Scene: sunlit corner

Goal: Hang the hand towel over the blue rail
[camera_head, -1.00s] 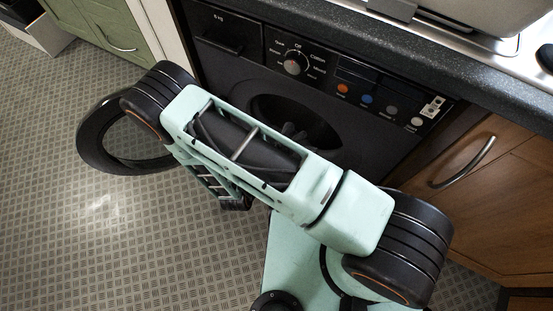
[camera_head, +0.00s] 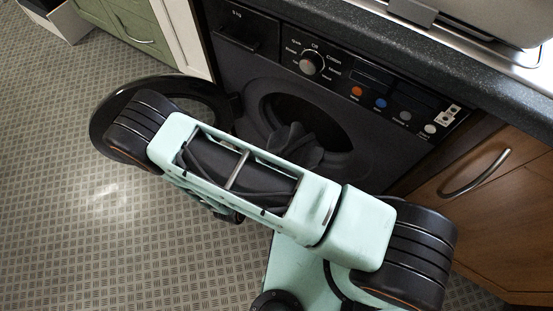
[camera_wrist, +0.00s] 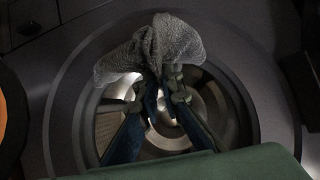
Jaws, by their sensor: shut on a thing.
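The hand towel (camera_wrist: 150,48), grey and bunched up, is pinched between the fingertips of my gripper (camera_wrist: 158,84) in the wrist view. Its two loose ends spread out to either side of the grip. In the head view the towel (camera_head: 294,145) shows as a dark grey bundle at the washing machine's round opening, partly behind my arm. My gripper is hidden behind my arm in the head view. The blue rail is not in either view.
The black washing machine (camera_head: 375,120) has its round door (camera_head: 196,92) swung open to the left. A dark worktop (camera_head: 460,65) runs above it. A wooden cupboard (camera_head: 475,205) stands at right. The patterned floor (camera_head: 60,200) at left is clear.

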